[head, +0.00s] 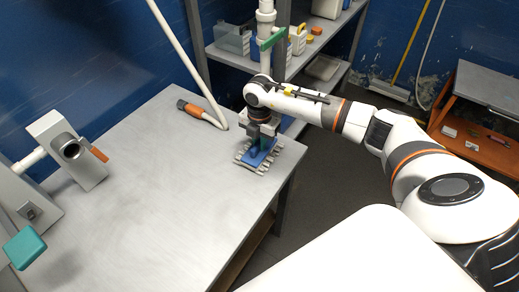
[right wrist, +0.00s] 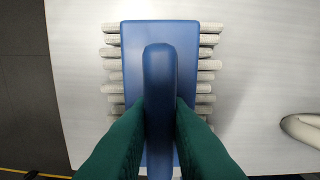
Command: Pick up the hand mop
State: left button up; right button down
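The hand mop (right wrist: 208,25) is a blue plate with a raised blue handle and whitish strands sticking out along its sides. It lies flat on the grey table near its right edge, and its blue plate shows in the head view (head: 262,159). My right gripper (head: 259,146) points down over it. In the right wrist view its two green fingers (right wrist: 161,108) press against both sides of the handle and look shut on it. The fingers hide the near part of the plate. My left gripper is not in view.
The grey table (head: 170,190) is mostly clear in the middle. An orange-handled brush (head: 203,114) lies at its back. A grey device with a round opening (head: 72,150) stands at left. A shelf rack (head: 230,55) with containers stands behind.

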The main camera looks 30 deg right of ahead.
jog(key=shift+r, duration=0.1)
notch_tip(320, 180, up, 10)
jog(key=shift+f+b, duration=0.1)
jog(key=shift+b, duration=0.35)
jog(key=c, duration=2.1)
grip_release()
grip_shut()
